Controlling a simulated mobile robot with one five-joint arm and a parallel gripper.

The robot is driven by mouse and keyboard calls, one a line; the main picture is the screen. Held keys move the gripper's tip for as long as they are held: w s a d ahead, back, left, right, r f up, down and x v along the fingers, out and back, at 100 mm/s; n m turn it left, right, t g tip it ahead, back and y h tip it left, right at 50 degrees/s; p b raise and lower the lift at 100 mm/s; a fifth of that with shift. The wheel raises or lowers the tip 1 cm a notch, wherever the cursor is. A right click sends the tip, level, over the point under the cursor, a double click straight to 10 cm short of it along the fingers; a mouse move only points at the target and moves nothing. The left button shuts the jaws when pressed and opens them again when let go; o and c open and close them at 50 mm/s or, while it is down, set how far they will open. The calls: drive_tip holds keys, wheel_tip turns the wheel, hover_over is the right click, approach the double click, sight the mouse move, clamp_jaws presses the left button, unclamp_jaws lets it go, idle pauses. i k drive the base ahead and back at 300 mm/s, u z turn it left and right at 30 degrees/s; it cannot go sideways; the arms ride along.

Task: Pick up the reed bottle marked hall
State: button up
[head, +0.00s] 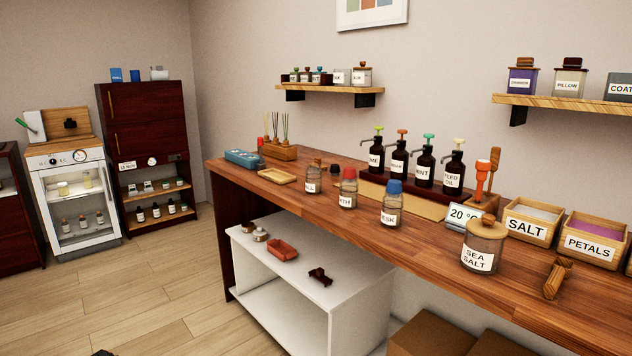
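Several reed bottles stand in a small wooden holder (283,152) at the far left end of the long wooden counter. Thin sticks (285,128) rise from them. One has a red part (266,128) at its left. Their labels are too small to read, so I cannot tell which one is marked hall. A glass bottle (313,178) nearer on the counter has no reeds, and its label seems to end in "LL".
A blue case (243,158) and a wooden tray (277,176) sit near the holder. Bottles with red (348,188) and blue (391,205) caps stand nearer. A white shelf unit (300,318) is under the counter. The floor (165,290) at left is clear.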

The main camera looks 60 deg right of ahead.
sight(313, 172)
drive_tip(key=z, duration=0.05)
drive_tip(key=i, duration=0.95)
